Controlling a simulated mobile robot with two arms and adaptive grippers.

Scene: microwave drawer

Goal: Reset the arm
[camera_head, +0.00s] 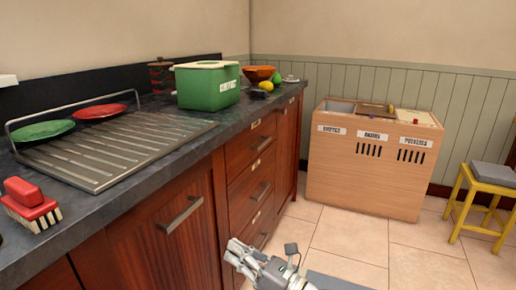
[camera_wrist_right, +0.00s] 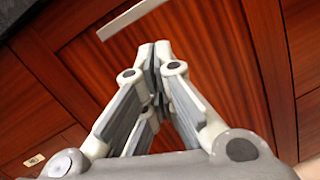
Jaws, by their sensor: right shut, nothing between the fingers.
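My right gripper (camera_head: 236,252) shows at the bottom middle of the head view, in front of the wooden drawers (camera_head: 250,190). In the right wrist view its fingertips (camera_wrist_right: 161,47) meet and hold nothing. Behind them is a reddish wooden cabinet front with a pale bar handle (camera_wrist_right: 130,18) just past the tips. I cannot tell whether the fingers touch the cabinet. My left gripper is not in view.
The dark countertop (camera_head: 200,143) holds a drying rack (camera_head: 120,150) with red and green plates, a brush (camera_head: 30,204), a green bin (camera_head: 207,86) and a bowl. A wooden sorting box (camera_head: 365,170) and yellow stool (camera_head: 484,200) stand right.

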